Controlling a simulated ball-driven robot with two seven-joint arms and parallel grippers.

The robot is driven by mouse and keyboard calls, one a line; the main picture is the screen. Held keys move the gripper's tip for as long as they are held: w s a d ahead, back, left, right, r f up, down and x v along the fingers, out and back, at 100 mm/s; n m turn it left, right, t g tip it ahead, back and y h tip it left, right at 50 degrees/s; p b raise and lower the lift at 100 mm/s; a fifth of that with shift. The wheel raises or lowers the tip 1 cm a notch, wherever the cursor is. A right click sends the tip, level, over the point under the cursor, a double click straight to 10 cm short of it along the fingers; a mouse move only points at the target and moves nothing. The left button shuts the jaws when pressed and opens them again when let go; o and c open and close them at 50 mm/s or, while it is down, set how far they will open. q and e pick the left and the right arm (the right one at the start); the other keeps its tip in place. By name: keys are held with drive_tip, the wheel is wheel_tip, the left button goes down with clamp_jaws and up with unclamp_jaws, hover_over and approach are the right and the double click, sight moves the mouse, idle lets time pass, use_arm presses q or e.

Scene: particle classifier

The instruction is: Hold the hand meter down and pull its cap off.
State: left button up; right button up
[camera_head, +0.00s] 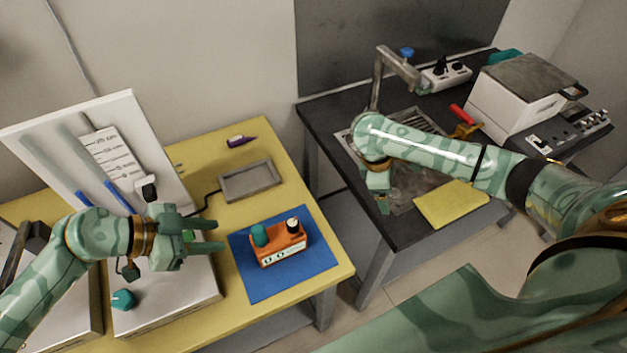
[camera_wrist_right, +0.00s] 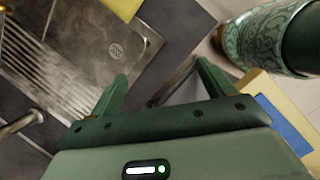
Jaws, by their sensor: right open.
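The orange hand meter (camera_head: 281,248) stands upright on a blue mat (camera_head: 300,284) on the yellow table. A round teal piece, which looks like its cap (camera_head: 259,234), sits on its top left; a black piece with a pale top (camera_head: 293,226) sits on its top right. My left gripper (camera_head: 219,236) is open, left of the meter and apart from it, fingers pointing toward the mat. My right gripper (camera_head: 379,199) is over the sink on the dark counter, away from the meter. The right wrist view shows its fingers (camera_wrist_right: 162,72) spread with nothing between them.
A grey tray (camera_head: 249,181) and a purple marker (camera_head: 241,141) lie behind the mat. A white box (camera_head: 166,299) with a teal knob stands left. A white board (camera_head: 100,150) leans at the back. A gap separates the table from the dark counter, where a yellow cloth (camera_head: 451,204) lies.

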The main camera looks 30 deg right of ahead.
drive_tip(key=w+a+r+n+t+y, duration=0.15)
drive_tip(key=a+r, duration=0.25)
drive_tip(key=a, duration=0.4)
drive_tip(key=w+a+r+n+y, duration=0.1)
drive_tip(key=w+a+r+n, duration=0.2)
drive_tip(key=a, duration=0.5)
wheel_tip(320, 180, up, 6)
drive_tip(key=n, duration=0.3)
hover_over(292, 222)
drive_tip(key=shift+m+y, duration=0.25)
drive_tip(key=shift+y, duration=0.2)
wheel_tip(292, 222, down, 16)
drive_tip(key=shift+r, duration=0.15)
drive_tip(key=c, duration=1.6)
drive_tip(key=shift+o, duration=0.2)
